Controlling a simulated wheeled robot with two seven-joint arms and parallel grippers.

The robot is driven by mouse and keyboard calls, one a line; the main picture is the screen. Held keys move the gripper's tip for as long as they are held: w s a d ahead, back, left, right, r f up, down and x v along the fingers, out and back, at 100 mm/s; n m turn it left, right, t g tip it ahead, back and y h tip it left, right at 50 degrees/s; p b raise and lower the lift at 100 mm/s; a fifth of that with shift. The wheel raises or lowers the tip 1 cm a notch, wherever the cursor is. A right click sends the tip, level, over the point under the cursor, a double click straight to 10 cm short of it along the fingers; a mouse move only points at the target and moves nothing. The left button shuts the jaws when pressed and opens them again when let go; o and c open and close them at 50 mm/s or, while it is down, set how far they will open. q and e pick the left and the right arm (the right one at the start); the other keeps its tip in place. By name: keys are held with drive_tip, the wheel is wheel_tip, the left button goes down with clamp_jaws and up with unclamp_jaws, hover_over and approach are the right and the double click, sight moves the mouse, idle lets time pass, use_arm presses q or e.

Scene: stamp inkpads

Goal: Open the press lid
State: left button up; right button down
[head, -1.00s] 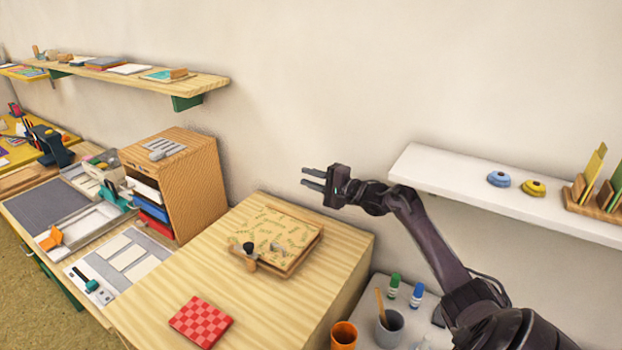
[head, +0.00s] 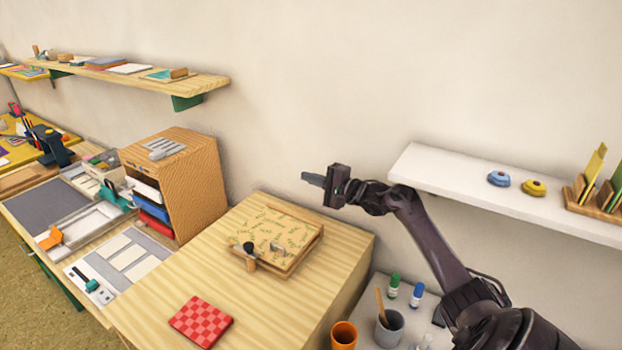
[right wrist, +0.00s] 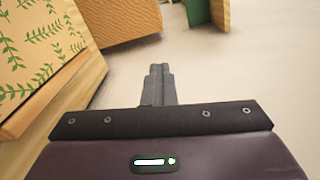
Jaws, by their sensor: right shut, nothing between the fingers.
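The press (head: 272,240) is a flat wooden block with a leaf-patterned lid, lying on the light wooden table. Its lid looks closed, with a black knob (head: 249,247) and a wooden handle piece at the front left. In the right wrist view the patterned lid (right wrist: 35,50) fills the upper left. My right gripper (head: 305,177) is shut and empty, raised above and behind the press's back right side, apart from it. Its closed fingers also show in the right wrist view (right wrist: 158,75). My left gripper is not in view.
A red checkered pad (head: 201,321) lies on the table's front. A wooden drawer box (head: 190,180) stands to the left. A white shelf (head: 450,175) is on the wall at right. Cups and bottles stand at the lower right, including an orange cup (head: 343,336).

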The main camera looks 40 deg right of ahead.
idle(0.5)
drive_tip(key=c, duration=1.6)
unclamp_jaws()
drive_tip(key=shift+o, duration=0.2)
drive_tip(key=shift+s, duration=0.1)
drive_tip(key=b+v, duration=0.1)
drive_tip(key=v, duration=0.6)
drive_tip(key=shift+s, duration=0.3)
drive_tip(key=shift+d, duration=0.15)
